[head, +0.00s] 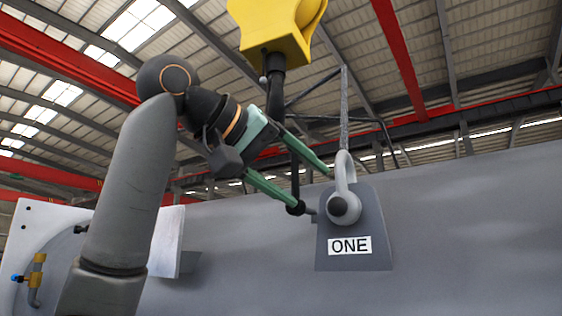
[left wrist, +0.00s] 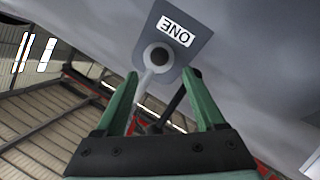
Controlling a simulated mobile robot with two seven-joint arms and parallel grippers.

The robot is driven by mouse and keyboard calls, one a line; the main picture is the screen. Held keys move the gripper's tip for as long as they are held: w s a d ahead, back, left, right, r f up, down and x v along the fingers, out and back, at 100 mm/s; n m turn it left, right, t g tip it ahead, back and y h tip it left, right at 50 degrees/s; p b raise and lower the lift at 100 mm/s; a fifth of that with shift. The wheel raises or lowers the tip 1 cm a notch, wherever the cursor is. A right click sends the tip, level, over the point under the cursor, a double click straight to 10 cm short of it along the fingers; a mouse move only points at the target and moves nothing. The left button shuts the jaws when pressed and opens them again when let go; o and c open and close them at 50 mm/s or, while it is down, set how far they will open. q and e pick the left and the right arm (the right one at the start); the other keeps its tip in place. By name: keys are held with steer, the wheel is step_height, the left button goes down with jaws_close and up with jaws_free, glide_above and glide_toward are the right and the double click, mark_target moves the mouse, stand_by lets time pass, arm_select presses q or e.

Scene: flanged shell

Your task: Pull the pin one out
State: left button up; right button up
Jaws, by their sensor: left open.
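Pin one shows as a dark round end (head: 338,207) in the eye of a light grey shackle (head: 345,172). The shackle hangs on a grey lug plate (head: 355,262) labelled "ONE". In the left wrist view the dark pin end (left wrist: 160,56) lies just beyond and between my fingertips. My left gripper (head: 315,191) has green fingers spread apart, with nothing between them. It is just left of the shackle in the head view; whether a fingertip touches the plate or shackle cannot be told. The rest of the pin is hidden. My right gripper is not in view.
A yellow hoist block (head: 270,32) with a black hook hangs above my gripper. A taut sling (head: 344,110) rises from the shackle, with dark rods or slings behind. The large grey shell (head: 470,235) fills the lower right. A flange with a brass-coloured fitting (head: 37,278) is lower left.

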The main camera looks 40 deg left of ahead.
arm_select(q)
steer(key=p+x, duration=0.1)
steer(key=x, duration=0.6)
steer(key=shift+w+f, duration=0.1)
steer(key=shift+w, duration=0.2)
jaws_close()
steer(key=shift+s, duration=0.2)
stand_by(0.3)
steer(key=b, duration=0.4)
glide_toward(331, 202)
steer(key=shift+s+d+f, duration=0.45)
steer(key=shift+d+f, duration=0.15)
steer(key=shift+f, duration=0.1)
steer(key=shift+s+d+f, duration=0.4)
steer(key=shift+d+f, duration=0.15)
steer(key=shift+f, duration=0.15)
